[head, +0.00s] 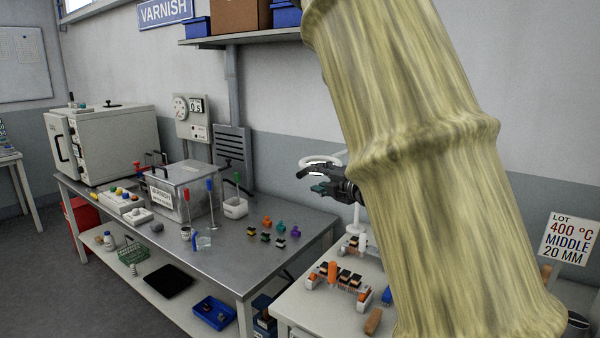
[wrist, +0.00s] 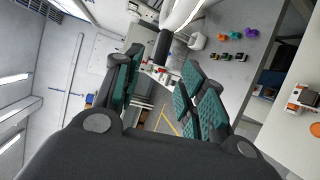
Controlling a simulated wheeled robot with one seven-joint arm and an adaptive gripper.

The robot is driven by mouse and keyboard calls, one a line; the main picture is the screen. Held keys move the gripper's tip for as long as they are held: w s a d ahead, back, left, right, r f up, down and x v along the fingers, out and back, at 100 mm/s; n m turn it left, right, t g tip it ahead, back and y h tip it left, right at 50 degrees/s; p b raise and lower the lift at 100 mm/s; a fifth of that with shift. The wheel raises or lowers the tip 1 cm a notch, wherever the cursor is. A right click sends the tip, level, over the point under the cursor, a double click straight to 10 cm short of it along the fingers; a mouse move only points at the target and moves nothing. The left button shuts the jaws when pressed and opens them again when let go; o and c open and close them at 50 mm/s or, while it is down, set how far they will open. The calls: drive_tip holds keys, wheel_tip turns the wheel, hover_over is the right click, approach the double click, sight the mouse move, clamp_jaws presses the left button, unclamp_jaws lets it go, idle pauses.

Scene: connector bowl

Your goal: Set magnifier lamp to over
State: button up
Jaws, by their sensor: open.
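The magnifier lamp shows as a white ring head (head: 322,160) beside my gripper in the head view, and a white post (head: 356,218) stands below on the near bench. My sleeved arm hides part of the lamp. My gripper (head: 307,180) is open, its fingers pointing left just below the ring. In the wrist view, my gripper's green-padded fingers (wrist: 163,64) are spread apart. A white curved lamp part (wrist: 180,12) with a dark cylindrical piece (wrist: 162,47) shows beyond and between the fingertips. I cannot tell whether the fingers touch it.
The near bench (head: 285,312) holds an orange-and-white fixture (head: 340,280). The steel table (head: 225,262) carries a clear-sided box (head: 178,200), a white cup (head: 235,208) and several small coloured connectors (head: 280,226). A shelf (head: 250,38) hangs above. A sign (head: 569,239) stands at right.

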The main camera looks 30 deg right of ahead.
sight(305, 173)
drive_tip(key=w+p, duration=0.1)
drive_tip(key=w, duration=0.2)
drive_tip(key=w+f+p, duration=0.1)
drive_tip(key=w, duration=0.2)
drive_tip(key=w+p, duration=0.1)
drive_tip(key=w, duration=0.2)
drive_tip(key=shift+w+d+f, duration=0.3)
drive_tip(key=shift+w+f, duration=0.05)
drive_tip(key=shift+f, duration=0.05)
